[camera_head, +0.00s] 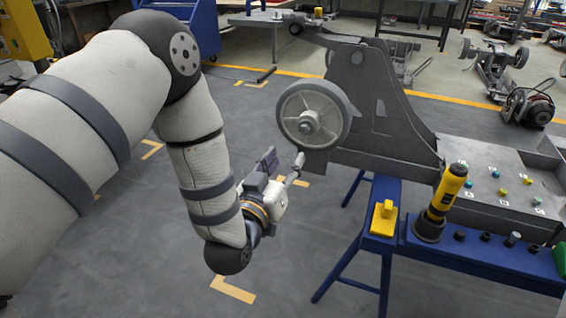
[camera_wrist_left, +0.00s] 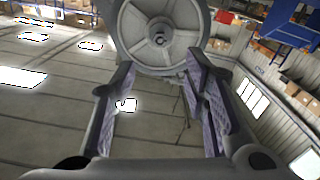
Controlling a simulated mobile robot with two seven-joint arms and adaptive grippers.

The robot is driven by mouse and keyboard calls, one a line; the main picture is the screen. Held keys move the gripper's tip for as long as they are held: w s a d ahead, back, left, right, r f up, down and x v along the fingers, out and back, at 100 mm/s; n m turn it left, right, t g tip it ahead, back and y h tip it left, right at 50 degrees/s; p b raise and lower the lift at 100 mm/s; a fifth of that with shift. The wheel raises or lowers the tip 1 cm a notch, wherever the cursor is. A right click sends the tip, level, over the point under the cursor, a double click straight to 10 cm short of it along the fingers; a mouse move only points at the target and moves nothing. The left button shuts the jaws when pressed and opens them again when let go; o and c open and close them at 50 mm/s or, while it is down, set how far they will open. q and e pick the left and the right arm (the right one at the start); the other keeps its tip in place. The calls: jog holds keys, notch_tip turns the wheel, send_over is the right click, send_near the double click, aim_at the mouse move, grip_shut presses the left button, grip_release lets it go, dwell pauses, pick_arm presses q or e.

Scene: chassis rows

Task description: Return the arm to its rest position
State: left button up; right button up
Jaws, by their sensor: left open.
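My left arm comes in from the left in the head view and bends down to my left gripper (camera_head: 283,163). The gripper is open and sits low and left of a grey spoked wheel (camera_head: 313,114) on a dark chassis (camera_head: 372,100). In the left wrist view the open fingers (camera_wrist_left: 160,72) have purple pads, with nothing held between them. The wheel (camera_wrist_left: 160,38) shows just beyond the fingertips; whether a finger touches it I cannot tell. My right gripper is not in view.
A blue stand (camera_head: 382,245) carries a yellow and black tool (camera_head: 441,204), a yellow block (camera_head: 384,218) and several sockets. A panel (camera_head: 490,178) with coloured buttons is at right. Another chassis unit (camera_head: 494,72) stands behind. The grey floor (camera_head: 130,240) at left is clear.

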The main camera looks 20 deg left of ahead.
pick_arm(q)
jog(key=shift+s, duration=0.4)
jog(key=s+a+f+m+g, duration=0.1)
jog(key=s+a+f+g, duration=0.1)
jog(key=s+f+g, duration=1.1)
jog(key=s+a+f+g, duration=0.1)
jog(key=s+f+g, duration=0.2)
jog(key=s, duration=1.1)
jog(key=s+a+f+g, duration=0.2)
jog(key=s+f+g, duration=0.2)
jog(key=s+f, duration=0.4)
jog(key=s, duration=0.7)
jog(key=shift+s+f+m+y, duration=0.25)
jog(key=shift+m+y, duration=0.05)
jog(key=shift+m, duration=0.1)
